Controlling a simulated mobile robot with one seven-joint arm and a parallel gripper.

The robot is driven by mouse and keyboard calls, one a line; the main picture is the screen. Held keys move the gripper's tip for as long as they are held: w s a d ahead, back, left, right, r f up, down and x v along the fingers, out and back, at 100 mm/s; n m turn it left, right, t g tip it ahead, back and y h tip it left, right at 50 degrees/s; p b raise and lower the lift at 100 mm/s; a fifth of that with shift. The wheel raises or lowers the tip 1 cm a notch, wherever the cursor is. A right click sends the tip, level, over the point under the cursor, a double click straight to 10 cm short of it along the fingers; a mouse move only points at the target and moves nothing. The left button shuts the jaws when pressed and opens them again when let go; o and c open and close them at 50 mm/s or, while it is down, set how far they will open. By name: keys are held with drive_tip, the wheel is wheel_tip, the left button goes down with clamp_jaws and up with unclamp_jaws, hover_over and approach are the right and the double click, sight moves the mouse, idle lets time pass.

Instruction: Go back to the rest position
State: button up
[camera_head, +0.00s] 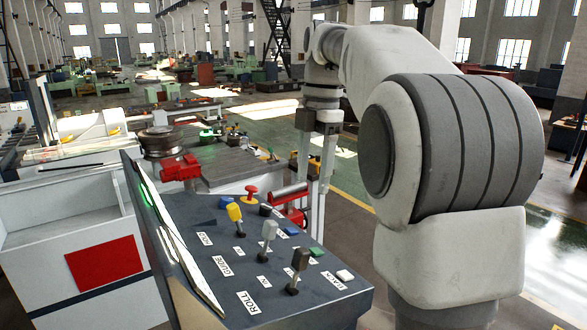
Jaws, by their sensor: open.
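My gripper (312,188) hangs down in the middle of the head view, at the end of my white and grey arm. Its two long fingers are apart, with nothing visible between them. It is just beyond the right part of the sloping control panel (258,310). A red cylindrical part (289,193) shows just left of the fingers; I cannot tell whether they touch it. The panel carries a yellow lever (235,213), a light grey lever (269,232) and a dark lever (299,262). My large arm links hide much of the right side.
A red mushroom button (250,191) and several small coloured buttons sit on the panel. Behind it is the bender's metal bed (225,168) with a roller (160,141). A white cabinet (50,215) stands at left. Open green floor (262,127) lies beyond.

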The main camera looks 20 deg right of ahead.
drive_tip(key=s+a+f+m+t+b, duration=0.1)
drive_tip(key=s+a+f+m+t, duration=0.2)
drive_tip(key=s+f+m, duration=0.4)
drive_tip(key=s+a+f+m+t+h+b, duration=0.1)
drive_tip(key=s+a+f+m+t, duration=0.2)
drive_tip(key=s+f+m, duration=0.5)
drive_tip(key=s+m, duration=0.6)
drive_tip(key=shift+s+a+m+b, duration=0.2)
drive_tip(key=shift+s+m+b, duration=0.1)
drive_tip(key=shift+b, duration=0.1)
drive_tip(key=shift+c, duration=0.2)
idle(0.7)
